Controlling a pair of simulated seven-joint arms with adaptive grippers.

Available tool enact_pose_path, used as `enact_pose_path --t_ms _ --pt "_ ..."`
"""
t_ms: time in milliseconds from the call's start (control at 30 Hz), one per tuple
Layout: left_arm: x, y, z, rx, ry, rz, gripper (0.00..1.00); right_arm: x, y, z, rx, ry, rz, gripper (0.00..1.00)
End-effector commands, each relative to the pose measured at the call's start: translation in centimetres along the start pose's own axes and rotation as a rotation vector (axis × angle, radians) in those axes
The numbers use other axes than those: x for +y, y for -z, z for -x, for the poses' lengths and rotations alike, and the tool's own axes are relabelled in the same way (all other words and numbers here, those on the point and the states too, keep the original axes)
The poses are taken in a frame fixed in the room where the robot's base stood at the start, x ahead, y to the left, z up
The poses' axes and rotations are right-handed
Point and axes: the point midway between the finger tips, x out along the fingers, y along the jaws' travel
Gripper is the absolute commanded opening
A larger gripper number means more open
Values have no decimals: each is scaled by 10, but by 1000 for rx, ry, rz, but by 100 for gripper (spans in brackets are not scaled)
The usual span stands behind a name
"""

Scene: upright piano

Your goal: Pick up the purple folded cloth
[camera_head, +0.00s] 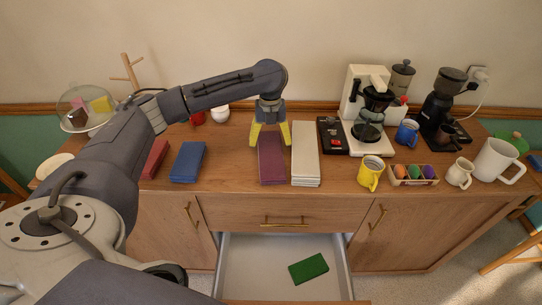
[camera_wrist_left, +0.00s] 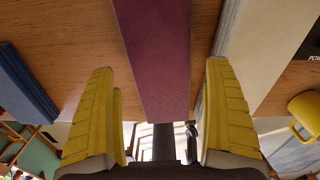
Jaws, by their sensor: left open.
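The purple folded cloth (camera_head: 271,160) lies on the wooden cabinet top, between a blue folded cloth and a white one. My left gripper (camera_head: 270,139) is above the cloth's back part, pointing down, with its yellow fingers open on either side. In the left wrist view the purple cloth (camera_wrist_left: 160,50) runs down between the two spread fingers (camera_wrist_left: 160,115), and nothing is gripped. I cannot tell the exact height of the fingertips over the top. My right gripper is not in view.
The white cloth (camera_head: 305,155) is close on the right; the blue cloth (camera_head: 188,162) and a red cloth (camera_head: 155,159) are left. A coffee maker (camera_head: 367,105) and yellow mug (camera_head: 371,173) stand right. An open drawer (camera_head: 245,265) below holds a green cloth (camera_head: 308,268).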

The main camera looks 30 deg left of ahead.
Motion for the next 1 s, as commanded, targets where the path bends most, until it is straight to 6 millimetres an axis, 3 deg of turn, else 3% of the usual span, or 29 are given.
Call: enact_pose_path --t_ms 233,633,1000 --pt "0 0 -10 1 0 0 85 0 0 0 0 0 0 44" --pt "-1 -2 -52 1 -1 1 85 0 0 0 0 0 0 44" --pt "-1 -2 -56 0 0 0 86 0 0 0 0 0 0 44"
